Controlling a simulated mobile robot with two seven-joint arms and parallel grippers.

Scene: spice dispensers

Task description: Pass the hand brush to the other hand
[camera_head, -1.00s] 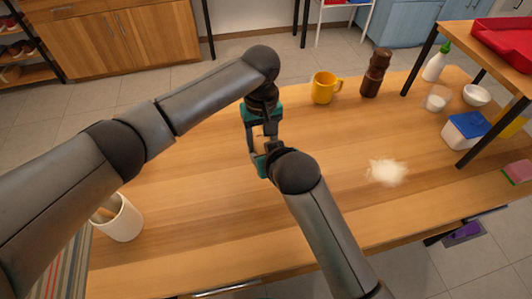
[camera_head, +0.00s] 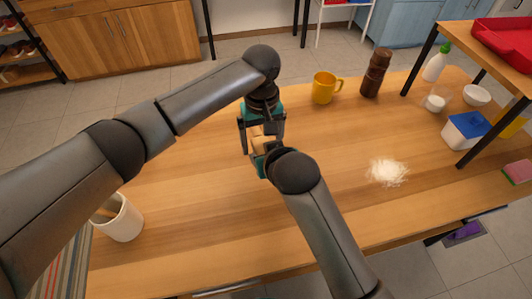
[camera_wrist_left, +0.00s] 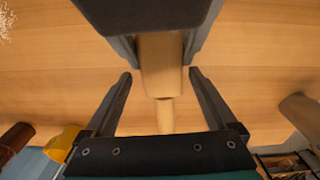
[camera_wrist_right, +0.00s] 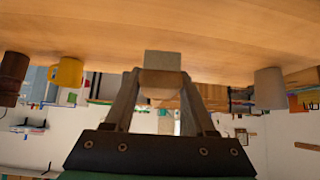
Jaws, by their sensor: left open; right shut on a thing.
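The hand brush (camera_head: 264,131) is a tan wooden piece between my two grippers, above the table. My right gripper (camera_wrist_right: 161,76) is shut on it; in the right wrist view the brush's blocky end (camera_wrist_right: 162,60) juts past the fingertips. My left gripper (camera_head: 261,139) is open around the brush. In the left wrist view its fingers (camera_wrist_left: 160,75) stand well apart, with clear gaps on both sides of the brush's narrower handle (camera_wrist_left: 165,113). The right gripper's fingers clasp the wider part there. In the head view the arms partly hide the brush.
Spilled white powder (camera_head: 388,172) lies on the wooden table (camera_head: 200,230). A yellow mug (camera_head: 323,88) and brown mill (camera_head: 375,75) stand at the back. A white cup (camera_head: 120,220) stands at left. A blue-lidded container (camera_head: 465,130) stands at right by the raised shelf's legs.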

